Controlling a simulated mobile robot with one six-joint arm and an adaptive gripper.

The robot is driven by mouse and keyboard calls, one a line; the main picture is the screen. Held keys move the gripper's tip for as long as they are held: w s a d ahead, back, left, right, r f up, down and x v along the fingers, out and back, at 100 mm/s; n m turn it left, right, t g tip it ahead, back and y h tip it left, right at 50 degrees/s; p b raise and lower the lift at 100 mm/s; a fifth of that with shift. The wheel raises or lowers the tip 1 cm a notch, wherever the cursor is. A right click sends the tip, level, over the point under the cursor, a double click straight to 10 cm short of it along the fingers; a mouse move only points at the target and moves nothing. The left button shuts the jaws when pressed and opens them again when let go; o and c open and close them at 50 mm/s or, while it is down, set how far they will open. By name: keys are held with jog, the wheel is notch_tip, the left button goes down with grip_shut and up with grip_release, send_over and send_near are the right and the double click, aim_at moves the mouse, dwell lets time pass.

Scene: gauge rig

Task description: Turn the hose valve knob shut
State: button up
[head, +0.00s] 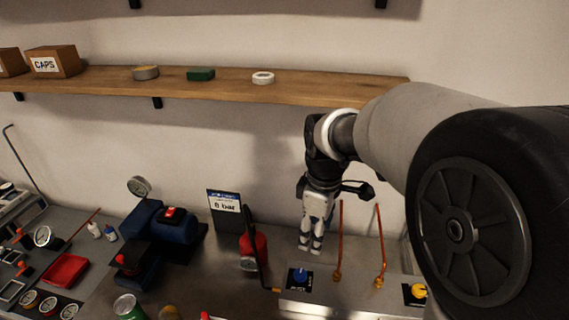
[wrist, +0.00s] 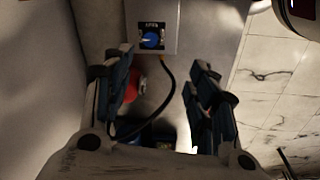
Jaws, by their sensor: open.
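A blue knob (head: 299,275) sits on a dark labelled plate on the grey box at the front middle of the bench. The blue knob (wrist: 151,40) also shows in the wrist view, beyond my fingertips, with a pale pointer mark pointing sideways. A black hose (wrist: 168,88) runs from the box near this knob. The label is too small to read surely. My gripper (head: 310,250) points down, above and just behind the blue knob in the head view. It is open and empty, with its fingers (wrist: 157,60) spread apart and clear of the knob.
Two copper pipes (head: 380,248) rise to the right of my gripper. A yellow knob (head: 417,291) is farther right on the box. A red cylinder (head: 254,248), a sign (head: 225,204) and a blue pump (head: 172,226) stand left. A wooden shelf (head: 220,86) runs above.

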aim_at(300, 273)
jog(key=w+a+f+n+g, duration=0.1)
jog(key=w+a+f+n, duration=0.1)
jog(key=w+f+n, duration=0.3)
jog(key=shift+m, duration=0.6)
jog(key=f+b, duration=0.1)
jog(key=f, duration=0.5)
jog(key=f+b, duration=0.1)
jog(key=f, duration=0.5)
jog(key=f+b, duration=0.1)
jog(key=f, duration=0.5)
jog(key=shift+w+f, duration=0.25)
jog(key=shift+f, duration=0.1)
jog(key=shift+c, duration=0.2)
jog(key=c, duration=1)
